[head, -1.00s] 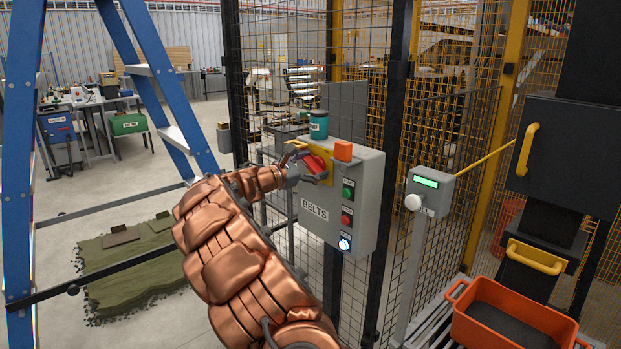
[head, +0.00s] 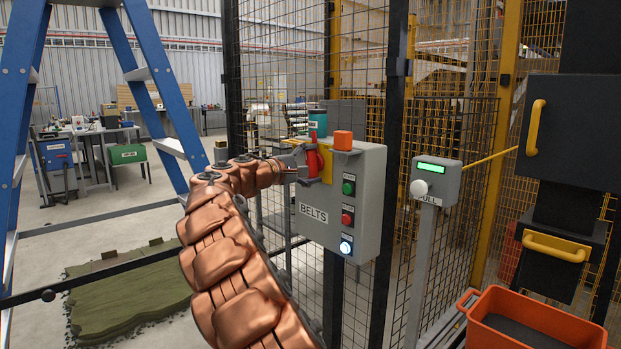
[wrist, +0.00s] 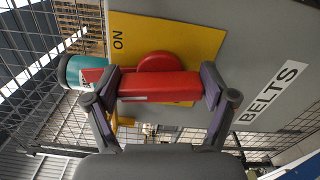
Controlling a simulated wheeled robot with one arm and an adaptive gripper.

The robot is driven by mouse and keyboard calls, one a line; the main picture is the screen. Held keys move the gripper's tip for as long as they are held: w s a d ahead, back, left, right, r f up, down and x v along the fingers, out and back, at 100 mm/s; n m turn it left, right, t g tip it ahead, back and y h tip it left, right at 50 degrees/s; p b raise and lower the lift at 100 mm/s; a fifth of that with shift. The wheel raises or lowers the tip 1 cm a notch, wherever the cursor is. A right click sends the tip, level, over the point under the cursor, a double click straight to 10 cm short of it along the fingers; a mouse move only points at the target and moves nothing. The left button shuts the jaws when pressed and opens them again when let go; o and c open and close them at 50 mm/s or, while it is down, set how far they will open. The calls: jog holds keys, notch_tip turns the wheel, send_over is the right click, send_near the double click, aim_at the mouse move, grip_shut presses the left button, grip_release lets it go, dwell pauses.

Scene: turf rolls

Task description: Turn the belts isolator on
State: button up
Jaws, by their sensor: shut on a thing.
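The belts isolator is a red handle (wrist: 160,88) with a round red hub on a yellow plate (wrist: 205,35) marked ON. It is on the grey box (head: 370,205) labelled BELTS. In the head view the handle (head: 312,162) stands upright. In the wrist view it lies along the picture, with the ON mark near its left end, the side where the teal tin is. My gripper (wrist: 160,92) is shut on the handle, with one finger pad at each end.
A teal tin (head: 317,124) and an orange block (head: 343,140) sit on the box top. Green, red and lit buttons (head: 346,246) run down its front. A post with a green display (head: 434,178) stands right; a blue ladder (head: 22,120) stands left. Mesh fencing is behind.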

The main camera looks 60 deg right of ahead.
jog(key=shift+w+a+m+b, duration=0.1)
jog(key=shift+w+m+b, duration=0.05)
jog(key=shift+m+b, duration=1)
jog(key=shift+r, duration=0.1)
jog(key=o, duration=0.9)
jog(key=shift+o, duration=0.4)
jog(key=v, duration=1.1)
jog(key=shift+a, duration=0.4)
